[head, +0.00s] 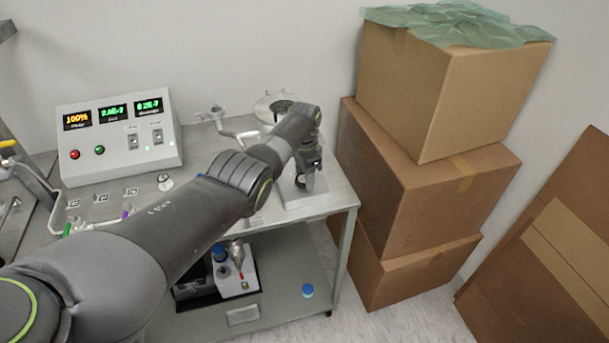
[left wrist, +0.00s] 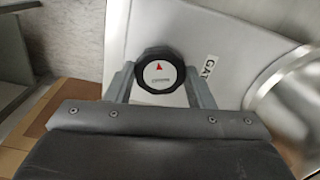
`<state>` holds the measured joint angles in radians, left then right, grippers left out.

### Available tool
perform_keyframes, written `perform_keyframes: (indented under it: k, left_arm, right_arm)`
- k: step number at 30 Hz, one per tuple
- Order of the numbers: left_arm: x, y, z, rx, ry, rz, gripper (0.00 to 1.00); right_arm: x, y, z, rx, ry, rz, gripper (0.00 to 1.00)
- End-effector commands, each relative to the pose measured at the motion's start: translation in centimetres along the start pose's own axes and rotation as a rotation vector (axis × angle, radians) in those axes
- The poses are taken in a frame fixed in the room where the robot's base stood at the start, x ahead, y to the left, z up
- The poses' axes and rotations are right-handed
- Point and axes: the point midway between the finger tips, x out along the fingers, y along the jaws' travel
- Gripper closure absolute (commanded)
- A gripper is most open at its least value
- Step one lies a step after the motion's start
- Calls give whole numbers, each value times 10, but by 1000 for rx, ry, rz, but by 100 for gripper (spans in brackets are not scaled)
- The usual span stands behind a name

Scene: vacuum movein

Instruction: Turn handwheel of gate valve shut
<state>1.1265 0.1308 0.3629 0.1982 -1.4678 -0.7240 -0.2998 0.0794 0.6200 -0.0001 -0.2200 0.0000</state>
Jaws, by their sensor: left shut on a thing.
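The gate valve's handwheel (left wrist: 160,72) is a black, scalloped knob with a white face and a red arrow pointing up in the left wrist view. My left gripper (left wrist: 160,86) has one finger on each side of it and is shut on it. In the head view my left gripper (head: 308,178) reaches down at the right end of the metal bench, and my own arm mostly hides the valve there. A partly cut-off label (left wrist: 210,67) starting "GA" is on the light plate beside the knob. My right gripper is not in view.
A control box (head: 118,132) with three lit displays stands at the bench's back left. A round steel chamber (head: 268,102) is behind my wrist. Stacked cardboard boxes (head: 430,190) stand close to the bench's right. The lower shelf (head: 285,300) holds a small device and a blue-capped item.

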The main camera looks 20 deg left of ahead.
Motion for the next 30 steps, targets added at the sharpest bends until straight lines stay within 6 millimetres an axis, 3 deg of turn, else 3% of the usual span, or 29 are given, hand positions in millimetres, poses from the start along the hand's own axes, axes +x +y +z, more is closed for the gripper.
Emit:
perform_keyframes:
  k: [30]
  left_arm:
    - [-2,0,-1,965,4,-6,74]
  right_arm:
    - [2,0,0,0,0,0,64]
